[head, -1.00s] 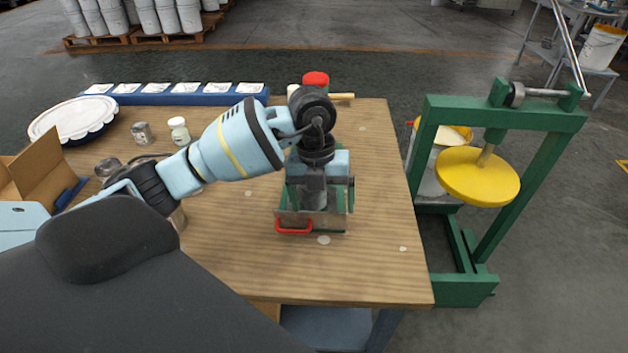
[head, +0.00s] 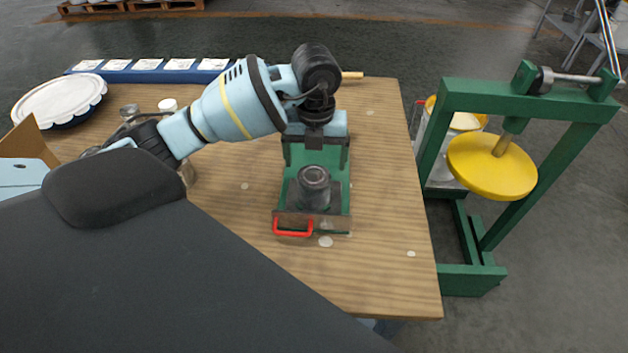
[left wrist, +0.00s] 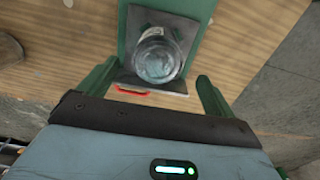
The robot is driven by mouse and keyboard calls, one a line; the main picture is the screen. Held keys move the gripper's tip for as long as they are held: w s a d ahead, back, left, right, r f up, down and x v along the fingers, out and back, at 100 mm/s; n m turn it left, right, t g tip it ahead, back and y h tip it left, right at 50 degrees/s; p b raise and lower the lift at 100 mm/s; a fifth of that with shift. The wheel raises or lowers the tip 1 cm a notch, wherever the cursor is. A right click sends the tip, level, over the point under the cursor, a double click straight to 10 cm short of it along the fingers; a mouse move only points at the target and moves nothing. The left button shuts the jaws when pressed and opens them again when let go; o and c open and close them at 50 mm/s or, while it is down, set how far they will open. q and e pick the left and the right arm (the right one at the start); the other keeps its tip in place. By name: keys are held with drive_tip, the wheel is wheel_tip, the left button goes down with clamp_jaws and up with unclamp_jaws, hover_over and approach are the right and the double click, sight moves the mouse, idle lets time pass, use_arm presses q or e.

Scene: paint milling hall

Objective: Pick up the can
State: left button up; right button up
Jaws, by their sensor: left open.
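The can (head: 314,188) is a grey metal cylinder standing upright on a green stand with a metal base plate (head: 290,219) and a red handle (head: 293,229) at its front. It also shows from above in the left wrist view, with a shiny round top (left wrist: 157,58). My left gripper (head: 316,160) is open and empty. In the head view it hangs just behind and above the can. In the left wrist view its two green fingers are spread wide, with the can ahead between their lines and apart from both. My right gripper is not in view.
The wooden table (head: 385,250) is clear right and front of the stand. A green press with a yellow disc (head: 492,166) stands beyond the table's right edge. A white scalloped dish (head: 58,100), a blue strip with white cards (head: 150,70) and small jars lie at the back left.

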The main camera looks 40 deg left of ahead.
sight(314, 175)
use_arm(q)
drive_tip(key=shift+s+f, duration=0.15)
drive_tip(key=shift+f, duration=1.25)
drive_tip(key=shift+s+f, duration=0.1)
drive_tip(key=shift+f, duration=1.25)
drive_tip(key=c, duration=1.4)
drive_tip(key=shift+o, duration=0.2)
wheel_tip(314, 175, up, 10)
drive_tip(key=shift+r+p, duration=0.1)
drive_tip(key=shift+p, duration=0.2)
